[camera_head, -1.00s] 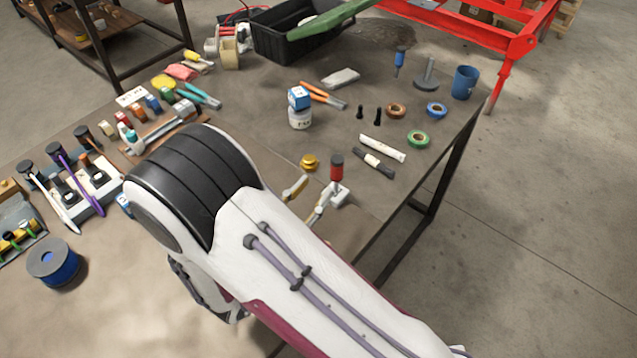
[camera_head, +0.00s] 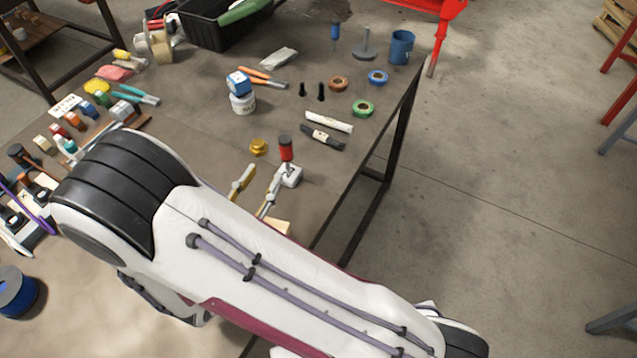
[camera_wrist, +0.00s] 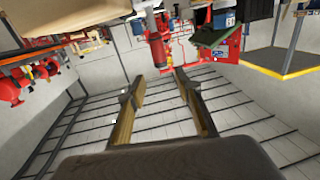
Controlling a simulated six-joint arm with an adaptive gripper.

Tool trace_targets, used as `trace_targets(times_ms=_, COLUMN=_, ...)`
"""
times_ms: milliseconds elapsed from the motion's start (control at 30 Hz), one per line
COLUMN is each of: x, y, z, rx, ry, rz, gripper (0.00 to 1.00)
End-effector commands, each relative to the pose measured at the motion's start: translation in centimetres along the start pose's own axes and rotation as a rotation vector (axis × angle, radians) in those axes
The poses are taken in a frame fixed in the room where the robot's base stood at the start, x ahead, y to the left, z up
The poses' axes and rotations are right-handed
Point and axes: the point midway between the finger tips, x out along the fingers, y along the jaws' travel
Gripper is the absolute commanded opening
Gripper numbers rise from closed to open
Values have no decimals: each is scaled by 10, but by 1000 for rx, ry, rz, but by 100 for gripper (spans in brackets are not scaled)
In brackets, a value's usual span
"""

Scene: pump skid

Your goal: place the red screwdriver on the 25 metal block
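A red cylinder with a dark top, likely the red screwdriver's handle (camera_head: 286,150), stands upright near the table's right edge. No number 25 is readable, so I cannot tell which block is the 25 metal block. My gripper (camera_head: 255,190) is just left of the red cylinder and below it in the picture, partly hidden by my arm. In the wrist view its fingers (camera_wrist: 163,88) are apart with nothing between them. A red upright shape (camera_wrist: 158,52) shows beyond the fingertips.
A yellow knob (camera_head: 258,147) is close by. Behind stand a white jar (camera_head: 243,104), orange pliers (camera_head: 262,77), tape rolls (camera_head: 363,108), a blue screwdriver (camera_head: 335,38) and a blue mug (camera_head: 402,47). The left side is crowded with small items. Bare tabletop (camera_head: 190,95) lies mid-table.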

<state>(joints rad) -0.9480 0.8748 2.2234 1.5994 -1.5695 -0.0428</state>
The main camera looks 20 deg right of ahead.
Motion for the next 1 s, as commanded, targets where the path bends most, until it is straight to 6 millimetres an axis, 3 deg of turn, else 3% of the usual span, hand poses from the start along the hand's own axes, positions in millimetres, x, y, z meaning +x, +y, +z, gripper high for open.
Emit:
trace_targets(times_ms=267, x=9, y=-7, z=-1, rx=36, ry=-57, rz=-17, gripper=34)
trace_targets(times_ms=567, x=34, y=-36, z=-8, rx=157, ry=-261, rz=-107, gripper=34)
trace_targets(times_ms=1000, x=49, y=-76, z=-50, rx=299, ry=-544, rz=-324, gripper=34)
